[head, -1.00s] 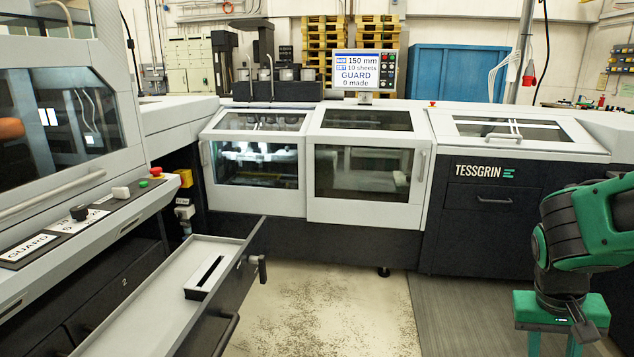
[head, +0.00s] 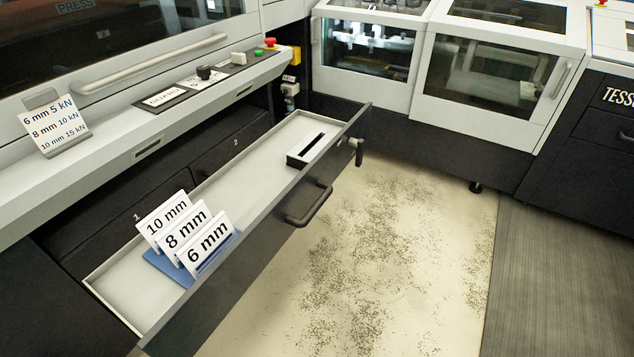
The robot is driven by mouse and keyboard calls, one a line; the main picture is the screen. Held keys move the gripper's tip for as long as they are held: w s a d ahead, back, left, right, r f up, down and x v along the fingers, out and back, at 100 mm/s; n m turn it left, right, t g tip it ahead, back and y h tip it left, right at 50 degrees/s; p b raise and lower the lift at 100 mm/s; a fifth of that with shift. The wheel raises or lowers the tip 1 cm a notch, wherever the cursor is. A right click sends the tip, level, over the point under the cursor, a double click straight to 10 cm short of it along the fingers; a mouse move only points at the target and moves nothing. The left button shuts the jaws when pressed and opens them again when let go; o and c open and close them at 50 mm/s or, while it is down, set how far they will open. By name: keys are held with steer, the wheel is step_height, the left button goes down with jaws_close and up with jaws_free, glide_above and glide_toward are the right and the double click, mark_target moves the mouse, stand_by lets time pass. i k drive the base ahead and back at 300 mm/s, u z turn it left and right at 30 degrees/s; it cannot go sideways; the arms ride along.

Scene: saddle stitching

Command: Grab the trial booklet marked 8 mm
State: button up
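The trial booklet marked 8 mm (head: 185,231) stands tilted in a blue holder (head: 168,266) at the near left end of an open drawer (head: 262,142). It is the middle of three white booklets. The 10 mm booklet (head: 164,216) is just behind it to the left, and the 6 mm booklet (head: 209,244) is in front to the right. Each partly overlaps the one behind, so the lower part of the 8 mm booklet is hidden. My gripper is not in the head view now.
A white slotted block (head: 313,148) sits at the drawer's far end. The drawer front has a dark handle (head: 309,206). A sign (head: 56,132) listing sizes and forces stands on the ledge above left. The floor (head: 390,260) right of the drawer is clear.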

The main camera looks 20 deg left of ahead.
mark_target(177, 234)
steer(key=u, duration=1.8)
